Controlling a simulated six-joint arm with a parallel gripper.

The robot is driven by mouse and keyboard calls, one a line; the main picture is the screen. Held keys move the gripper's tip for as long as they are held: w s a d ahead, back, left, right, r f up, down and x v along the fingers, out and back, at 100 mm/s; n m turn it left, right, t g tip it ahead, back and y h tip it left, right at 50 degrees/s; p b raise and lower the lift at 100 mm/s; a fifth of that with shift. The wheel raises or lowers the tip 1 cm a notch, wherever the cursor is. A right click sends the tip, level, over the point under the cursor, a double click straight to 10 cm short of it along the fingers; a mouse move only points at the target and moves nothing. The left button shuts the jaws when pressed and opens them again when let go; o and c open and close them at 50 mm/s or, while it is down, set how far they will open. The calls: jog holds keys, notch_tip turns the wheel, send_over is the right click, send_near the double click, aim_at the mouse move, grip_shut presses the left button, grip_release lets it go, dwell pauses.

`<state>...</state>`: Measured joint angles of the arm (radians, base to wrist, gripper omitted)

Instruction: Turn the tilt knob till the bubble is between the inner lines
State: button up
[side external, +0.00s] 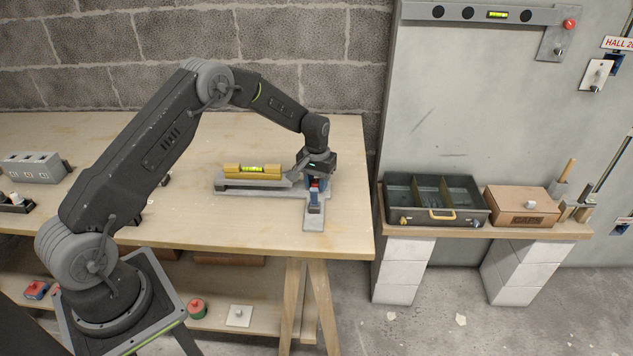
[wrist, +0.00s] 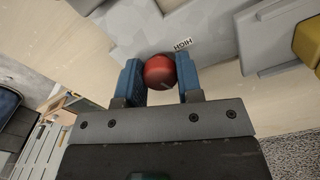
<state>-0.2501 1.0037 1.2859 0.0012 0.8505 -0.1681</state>
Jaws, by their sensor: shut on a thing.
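The level vial, a yellow block with a green bubble window (side external: 252,169), lies on a grey tilting fixture (side external: 232,188) on the workbench. The bubble's place against the lines is too small to tell. The tilt knob is a red ball (wrist: 159,72) in the wrist view, beside a label reading "HIGH" (wrist: 183,45). My gripper (wrist: 160,82) has its blue fingers on both sides of the knob and is shut on it. In the side view my gripper (side external: 314,190) is at the right end of the fixture. A corner of the yellow block (wrist: 308,42) shows at the wrist view's right edge.
A grey socket block (side external: 32,167) stands at the bench's left. A green toolbox (side external: 436,200) and a brown box (side external: 520,205) are on a shelf at right. A second level (side external: 478,14) is mounted on the wall panel. The bench front is mostly clear.

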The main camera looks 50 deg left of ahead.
aim_at(317, 181)
jog(key=shift+m, duration=1.8)
jog(key=o, duration=0.9)
jog(key=shift+r, duration=6.95)
